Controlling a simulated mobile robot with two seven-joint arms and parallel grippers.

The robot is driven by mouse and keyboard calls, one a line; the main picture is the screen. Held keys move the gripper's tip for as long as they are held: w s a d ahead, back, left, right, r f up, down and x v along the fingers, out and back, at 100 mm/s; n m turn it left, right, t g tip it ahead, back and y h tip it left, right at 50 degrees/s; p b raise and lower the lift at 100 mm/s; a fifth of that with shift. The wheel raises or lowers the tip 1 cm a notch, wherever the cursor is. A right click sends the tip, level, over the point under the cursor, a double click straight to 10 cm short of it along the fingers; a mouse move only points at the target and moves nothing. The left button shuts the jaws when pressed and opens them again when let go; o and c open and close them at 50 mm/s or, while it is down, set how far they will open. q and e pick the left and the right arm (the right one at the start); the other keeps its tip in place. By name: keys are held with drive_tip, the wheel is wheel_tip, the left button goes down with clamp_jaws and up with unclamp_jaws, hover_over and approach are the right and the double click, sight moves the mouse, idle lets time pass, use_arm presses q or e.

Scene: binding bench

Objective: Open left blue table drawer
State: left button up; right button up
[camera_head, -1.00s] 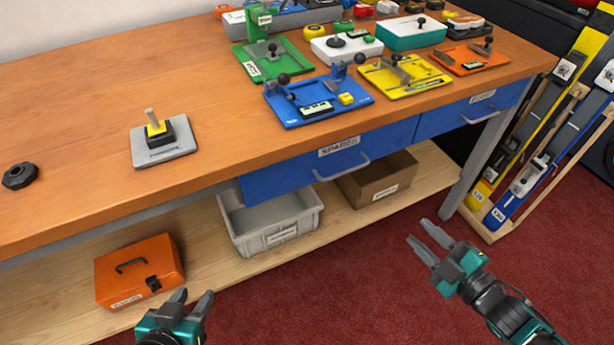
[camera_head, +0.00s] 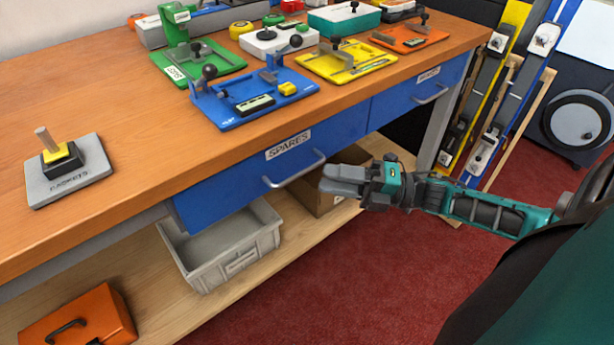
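The left blue drawer (camera_head: 225,190), labelled SPARES, sits under the front edge of the bench top and looks shut. Its grey bar handle (camera_head: 296,172) stands out from the front. My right gripper (camera_head: 323,180) is just right of and below the handle's right end, pointing left. Its two fingers show apart, one above the other, with little of the gap visible. Nothing shows held in it, and the handle does not appear to be between the fingers. My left gripper is out of view.
A second blue drawer (camera_head: 418,97) is to the right. Below, the shelf holds a grey bin (camera_head: 224,265), a cardboard box (camera_head: 312,198) partly behind my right gripper, and an orange case (camera_head: 85,318). Fixture plates stand on the bench top (camera_head: 130,110). Red carpet (camera_head: 330,285) in front is clear.

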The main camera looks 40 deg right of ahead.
drive_tip(key=x, duration=0.5)
drive_tip(key=shift+w+a+b, duration=0.1)
drive_tip(key=shift+a+b, duration=0.05)
drive_tip(key=shift+b, duration=0.15)
clamp_jaws()
idle(0.4)
